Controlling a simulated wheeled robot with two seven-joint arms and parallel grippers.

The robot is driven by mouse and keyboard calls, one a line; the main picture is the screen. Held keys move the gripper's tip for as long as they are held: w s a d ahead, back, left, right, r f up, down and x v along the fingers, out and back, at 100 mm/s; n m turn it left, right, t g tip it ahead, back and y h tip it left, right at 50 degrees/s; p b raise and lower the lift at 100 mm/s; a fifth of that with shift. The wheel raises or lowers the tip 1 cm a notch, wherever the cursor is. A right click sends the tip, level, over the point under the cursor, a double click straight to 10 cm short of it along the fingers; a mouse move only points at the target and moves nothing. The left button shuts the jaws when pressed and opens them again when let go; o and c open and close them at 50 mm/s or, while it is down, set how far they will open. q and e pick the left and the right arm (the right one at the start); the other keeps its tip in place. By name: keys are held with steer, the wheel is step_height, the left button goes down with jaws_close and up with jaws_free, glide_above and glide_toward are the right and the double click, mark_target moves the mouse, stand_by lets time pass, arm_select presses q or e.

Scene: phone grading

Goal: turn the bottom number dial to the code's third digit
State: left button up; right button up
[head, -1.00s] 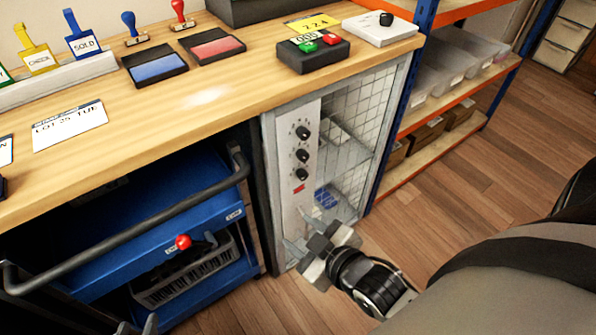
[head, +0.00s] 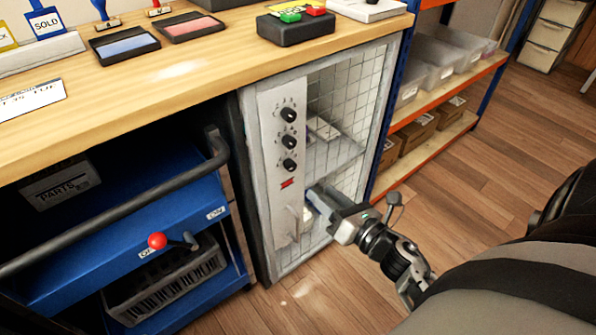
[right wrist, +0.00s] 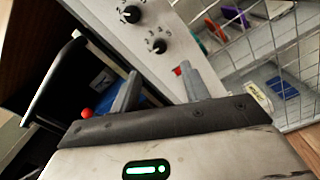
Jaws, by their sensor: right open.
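The bottom number dial (head: 289,164) is a black round knob, lowest of three in a column on the pale panel (head: 267,130) of the wire-mesh cabinet. It also shows in the right wrist view (right wrist: 157,46), beyond my fingertips. The middle dial (head: 289,142) and top dial (head: 287,114) sit above it. Their settings are too small to read. My right gripper (head: 308,212) is open and empty, low in front of the cabinet, below the bottom dial and apart from it. Its two fingers (right wrist: 160,85) stand apart in the wrist view. My left gripper is not in view.
A red mark (head: 288,183) lies on the panel under the dials. A blue trolley (head: 120,225) with a dark rail and a red-knobbed lever (head: 157,240) stands left. The wooden worktop (head: 200,65) overhangs above. A yellow card (head: 290,4) is cut off at the top.

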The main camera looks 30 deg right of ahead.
mark_target(293, 168)
steer(key=w, duration=0.6)
steer(key=w+a, duration=0.1)
steer(key=w, duration=0.2)
steer(key=shift+w, duration=0.25)
steer(key=c, duration=1)
